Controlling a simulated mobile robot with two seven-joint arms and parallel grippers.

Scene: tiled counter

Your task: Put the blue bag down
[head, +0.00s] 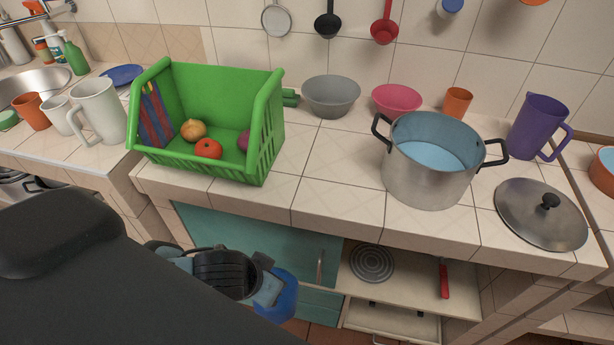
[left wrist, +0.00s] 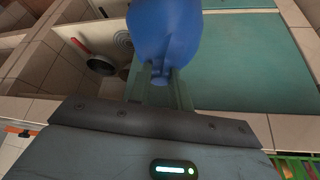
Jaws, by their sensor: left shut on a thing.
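The blue bag (left wrist: 165,35) hangs at my left gripper (left wrist: 160,88), whose fingers are shut on its gathered top in the left wrist view. In the head view the blue bag (head: 282,292) shows partly behind my left gripper (head: 265,275), in front of the counter and below its top edge. My left arm comes in from the lower left and hides part of the bag and the floor. My right gripper is in neither view.
The tiled counter (head: 325,195) has clear room between the green crate (head: 262,160) of vegetables and the steel pot (head: 425,185). A lid (head: 535,228) lies right of the pot. Below are a teal cabinet door (head: 255,240) and an open shelf (head: 400,285).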

